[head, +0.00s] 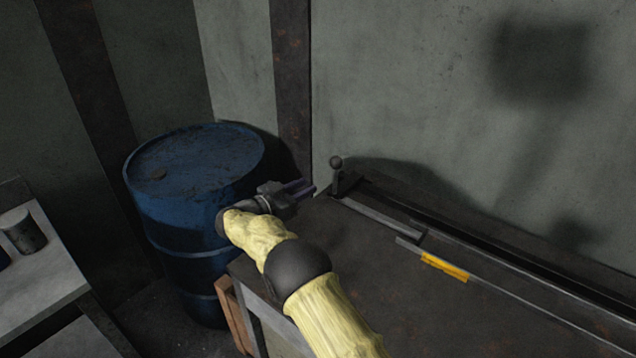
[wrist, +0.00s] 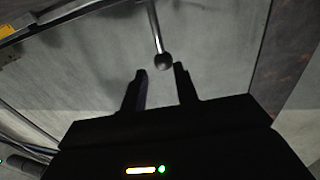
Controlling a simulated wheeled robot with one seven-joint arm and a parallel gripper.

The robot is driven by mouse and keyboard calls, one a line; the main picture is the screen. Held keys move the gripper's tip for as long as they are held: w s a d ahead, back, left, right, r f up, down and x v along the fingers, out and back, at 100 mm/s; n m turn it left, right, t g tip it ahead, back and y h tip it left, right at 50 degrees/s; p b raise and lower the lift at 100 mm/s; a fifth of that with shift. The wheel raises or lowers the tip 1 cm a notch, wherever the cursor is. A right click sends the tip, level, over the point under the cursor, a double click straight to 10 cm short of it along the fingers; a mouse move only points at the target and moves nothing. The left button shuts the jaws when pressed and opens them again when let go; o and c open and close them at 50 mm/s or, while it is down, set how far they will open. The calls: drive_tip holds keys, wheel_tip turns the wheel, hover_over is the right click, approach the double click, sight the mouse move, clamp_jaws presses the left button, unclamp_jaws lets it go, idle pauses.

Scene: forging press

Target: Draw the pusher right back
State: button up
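The pusher's handle, a dark ball knob (head: 336,162) on a short stem, stands upright at the left end of the long rail (head: 520,268) on the dark bench. A grey bar (head: 380,215) runs from near the handle along the rail. My gripper (head: 306,187) is just left of the handle, a little lower in the picture, and apart from it. In the wrist view my gripper (wrist: 160,70) is open and empty. The knob (wrist: 164,60) and its thin stem appear just beyond the gap between the fingertips. Whether the knob is level with the fingers I cannot tell.
A blue drum (head: 195,185) stands left of the bench, behind my wrist. The wall is close behind the rail. A yellow strip (head: 444,266) lies along the front of the rail. A grey table (head: 40,270) with a small can (head: 22,231) is at far left.

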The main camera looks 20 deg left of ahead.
drive_tip(key=v, duration=0.5)
drive_tip(key=shift+s+a, duration=0.15)
drive_tip(key=shift+s, duration=0.05)
